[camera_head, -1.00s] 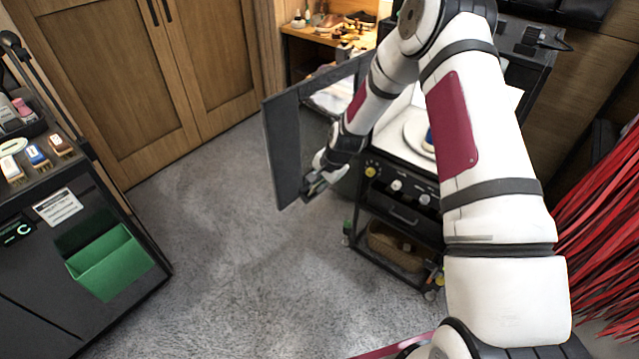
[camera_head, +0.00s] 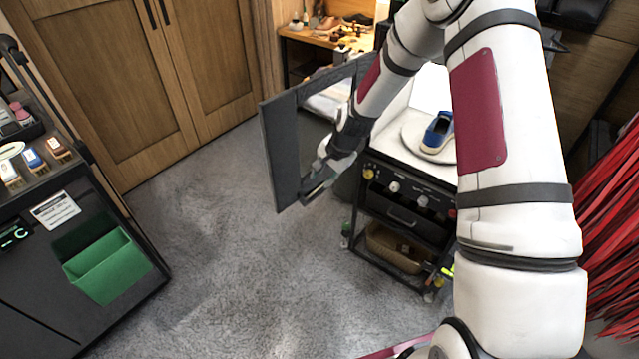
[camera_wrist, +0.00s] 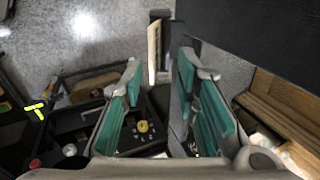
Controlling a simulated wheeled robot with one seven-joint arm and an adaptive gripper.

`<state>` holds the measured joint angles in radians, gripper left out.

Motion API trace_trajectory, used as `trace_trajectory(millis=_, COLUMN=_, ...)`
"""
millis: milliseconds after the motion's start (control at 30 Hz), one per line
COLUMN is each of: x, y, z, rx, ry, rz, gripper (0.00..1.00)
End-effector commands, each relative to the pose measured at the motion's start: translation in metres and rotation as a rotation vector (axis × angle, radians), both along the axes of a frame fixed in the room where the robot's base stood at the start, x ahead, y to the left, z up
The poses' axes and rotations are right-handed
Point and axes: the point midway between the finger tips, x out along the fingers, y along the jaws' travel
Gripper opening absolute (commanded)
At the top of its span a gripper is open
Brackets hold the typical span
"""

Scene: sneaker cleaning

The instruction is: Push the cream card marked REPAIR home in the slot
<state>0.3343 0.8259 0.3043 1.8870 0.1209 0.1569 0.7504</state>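A thin cream card (camera_wrist: 153,52) shows nearly edge-on in the wrist view, standing upright against a dark holder (camera_wrist: 161,16). Its REPAIR marking cannot be read from here. My gripper (camera_wrist: 160,75) has its teal-padded fingers apart, with nothing held between them. The card lies just beyond the fingertips, between them in the picture; I cannot tell whether a finger touches it. In the head view my gripper (camera_head: 312,190) is at the lower right edge of a dark upright panel (camera_head: 283,150). The card cannot be made out there, and how deep it sits is unclear.
A black cart (camera_head: 405,215) with a blue sneaker (camera_head: 437,131) on its white turntable stands right of my gripper. A dark cabinet with a green bin (camera_head: 108,268) is at the left. Open carpet (camera_head: 220,240) lies between. Red strands (camera_head: 615,230) hang at the far right.

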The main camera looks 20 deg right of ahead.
Motion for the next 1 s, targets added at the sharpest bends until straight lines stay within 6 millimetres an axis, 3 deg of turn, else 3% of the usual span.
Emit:
trace_trajectory(millis=133, x=-0.008, y=-0.006, z=0.025, rx=-0.001, ry=-0.003, rz=-0.002, gripper=0.28)
trace_trajectory(millis=300, x=-0.014, y=-0.009, z=0.041, rx=0.0, ry=0.0, rz=-0.001, gripper=0.28)
trace_trajectory(millis=900, x=-0.016, y=-0.009, z=0.045, rx=0.0, ry=0.0, rz=0.0, gripper=0.28)
trace_trajectory(millis=1000, x=-0.017, y=-0.009, z=0.055, rx=-0.013, ry=-0.006, rz=0.02, gripper=0.28)
